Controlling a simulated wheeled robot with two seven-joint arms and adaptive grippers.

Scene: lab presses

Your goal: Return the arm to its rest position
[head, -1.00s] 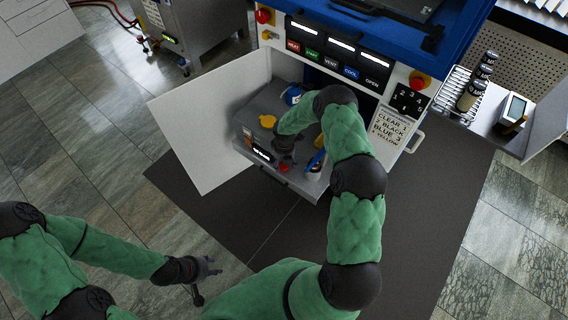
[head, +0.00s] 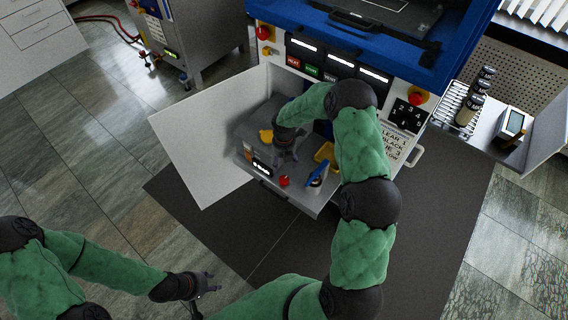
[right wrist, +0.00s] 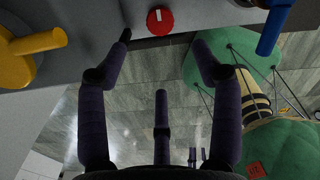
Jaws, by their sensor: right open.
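My right arm reaches over the pulled-out grey drawer unit (head: 238,128) of the press. My right gripper (head: 290,156) hangs above it, between a yellow knob (head: 266,136) and a blue lever (head: 318,174). In the right wrist view its dark fingers (right wrist: 160,42) are spread with nothing between them. A red knob (right wrist: 160,21) lies beyond the fingertips, and the yellow knob (right wrist: 32,43) and blue lever (right wrist: 272,30) flank them. My left gripper (head: 207,285) is at lower left over the floor, its fingers apart and empty.
A white door panel (head: 204,135) stands open left of the drawer. The press front has labelled buttons (head: 312,71) and a red stop button (head: 417,98). A side shelf (head: 484,134) at right holds dark bottles (head: 469,107). The dark mat (head: 428,232) is clear.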

